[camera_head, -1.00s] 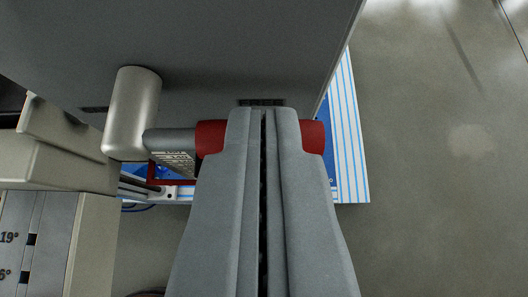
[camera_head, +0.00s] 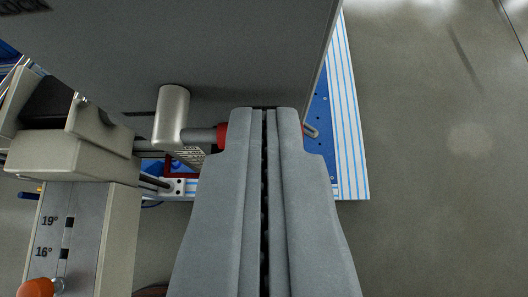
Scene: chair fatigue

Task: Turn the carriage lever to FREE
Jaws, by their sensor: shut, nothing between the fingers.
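The carriage lever shows as a grey metal hub (camera_head: 172,115) with a short rod and a red grip (camera_head: 221,137) pointing right, beside a large grey panel (camera_head: 220,60). My gripper (camera_head: 264,112) is shut and empty, pointing up the picture. Its fingers cover most of the red grip; a sliver of red also shows at their right side. I cannot tell whether the fingers touch the grip. A small label below the rod is too small to read. A dark marking on the panel at the top left is cut off, and no FREE mark is legible.
A beige housing (camera_head: 70,155) stands at the left, above an angle scale (camera_head: 66,235) marked 19° and 16° with an orange knob (camera_head: 36,288) at its foot. A blue and white striped board (camera_head: 345,130) lies behind. Bare grey floor (camera_head: 440,170) is open at the right.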

